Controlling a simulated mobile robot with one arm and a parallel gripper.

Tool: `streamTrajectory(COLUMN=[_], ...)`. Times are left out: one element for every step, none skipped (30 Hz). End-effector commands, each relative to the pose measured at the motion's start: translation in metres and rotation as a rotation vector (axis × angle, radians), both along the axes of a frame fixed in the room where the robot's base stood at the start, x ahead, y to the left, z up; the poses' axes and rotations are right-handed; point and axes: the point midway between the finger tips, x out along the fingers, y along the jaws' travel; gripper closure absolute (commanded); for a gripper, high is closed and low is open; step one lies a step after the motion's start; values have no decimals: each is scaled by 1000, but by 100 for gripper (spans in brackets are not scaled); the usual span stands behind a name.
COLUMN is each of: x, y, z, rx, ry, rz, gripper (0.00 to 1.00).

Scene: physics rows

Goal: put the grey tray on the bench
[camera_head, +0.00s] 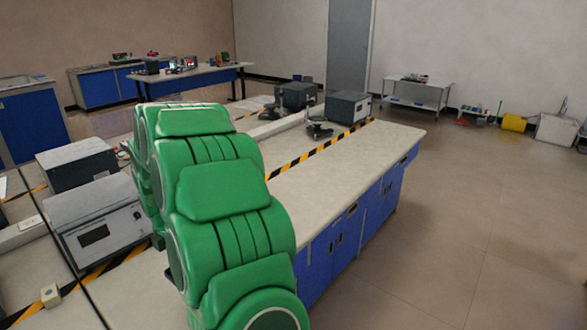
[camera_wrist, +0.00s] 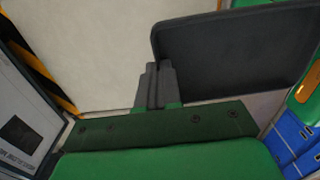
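The dark grey tray (camera_wrist: 235,55) fills the upper right of the wrist view, its flat face turned towards the camera. My gripper (camera_wrist: 158,70) has its two dark fingers close together at the tray's lower left edge, and they look shut on its rim. The pale bench top (camera_wrist: 90,45) lies behind and to the left of the tray in the wrist view. In the head view the bench (camera_head: 350,160) is a long pale top over blue cabinets. My green arm stands in front of its near end and hides the gripper and tray there.
A grey instrument box (camera_head: 100,220) stands left of my arm. Black-and-yellow tape (camera_head: 315,150) runs along the bench's left side. The bench's visible top is clear, and open floor (camera_head: 480,220) lies to the right.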

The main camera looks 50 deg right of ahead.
Motion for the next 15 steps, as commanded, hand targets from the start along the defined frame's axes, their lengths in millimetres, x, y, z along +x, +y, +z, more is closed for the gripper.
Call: streamTrajectory(x=[-2, -2, -3, -3, -4, -4, -4, -4, -3, -2, -1, 1, 3, 6, 10], y=[-5, -7, -9, -10, -11, -12, -12, -12, -12, -12, -12, -13, -13, -14, -15], z=[0, 0, 0, 0, 0, 0, 0, 0, 0, 0, -1, -2, -3, -4, -6], rx=[0, 0, 0, 0, 0, 0, 0, 0, 0, 0, -1, -1, -1, -1, -2], ry=[0, 0, 0, 0, 0, 0, 0, 0, 0, 0, -1, -1, -1, -1, -1], rz=[-18, -26, -34, -38, -41, -43, -44, -44, -44, -44, -44, -44, -44, -44, -44], gripper=[100, 100, 100, 100, 100, 100, 100, 100, 100, 100, 100, 100, 100, 100, 100])
